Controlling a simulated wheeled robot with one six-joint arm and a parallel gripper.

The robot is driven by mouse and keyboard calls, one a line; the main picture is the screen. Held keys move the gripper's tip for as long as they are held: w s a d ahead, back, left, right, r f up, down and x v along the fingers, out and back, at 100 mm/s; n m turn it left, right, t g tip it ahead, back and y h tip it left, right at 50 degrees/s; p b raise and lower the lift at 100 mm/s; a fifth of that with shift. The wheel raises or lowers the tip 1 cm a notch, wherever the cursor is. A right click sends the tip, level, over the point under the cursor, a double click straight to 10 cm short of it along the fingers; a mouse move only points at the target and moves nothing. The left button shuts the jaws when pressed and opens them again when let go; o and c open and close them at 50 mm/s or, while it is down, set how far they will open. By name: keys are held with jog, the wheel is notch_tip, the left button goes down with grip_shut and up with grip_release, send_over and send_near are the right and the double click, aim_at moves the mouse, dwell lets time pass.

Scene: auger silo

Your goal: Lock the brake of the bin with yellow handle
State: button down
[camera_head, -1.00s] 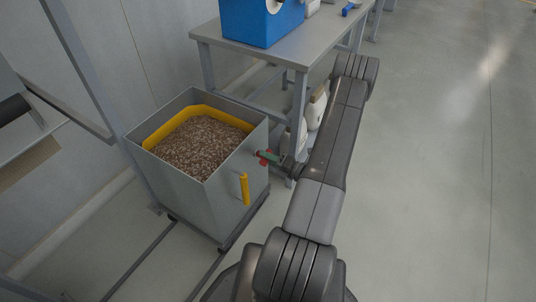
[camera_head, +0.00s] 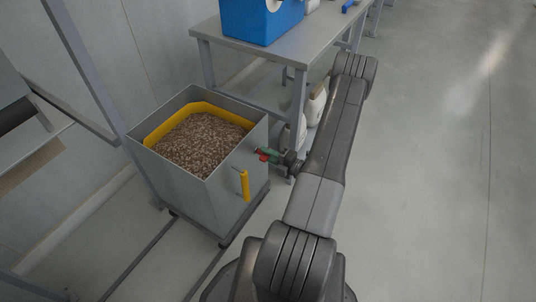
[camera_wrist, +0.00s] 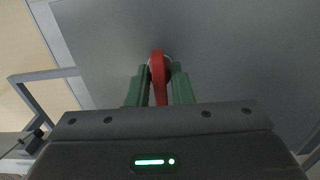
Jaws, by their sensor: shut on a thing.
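The grey bin (camera_head: 185,195) with the yellow handle (camera_head: 244,186) stands at the left in the head view, filled with brown pellets (camera_head: 200,143). A red brake lever (camera_wrist: 158,76) is on the bin's side wall, right of the yellow handle. My gripper (camera_head: 266,153) is at that wall, its green fingers on either side of the red lever. In the wrist view my gripper (camera_wrist: 160,88) is shut on the lever, which lies between the fingers in front of the grey wall (camera_wrist: 240,50). The fingers hide part of the lever.
A grey table (camera_head: 285,52) with a blue box (camera_head: 258,22) stands behind the bin. Pale containers (camera_head: 316,104) are under it. Floor rails (camera_head: 140,262) run below the bin. Open floor (camera_head: 430,180) lies to the right.

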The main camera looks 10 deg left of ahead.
jog(key=c, duration=1.5)
grip_release()
jog(key=shift+d, duration=0.15)
jog(key=p+v, duration=0.1)
jog(key=v, duration=1.2)
jog(key=shift+s+d+p, duration=0.15)
jog(key=shift+d+p, duration=0.15)
jog(key=shift+p, duration=0.1)
jog(key=shift+a, duration=0.1)
jog(key=b+x, duration=0.1)
jog(key=x, duration=1.3)
jog(key=shift+b, duration=0.4)
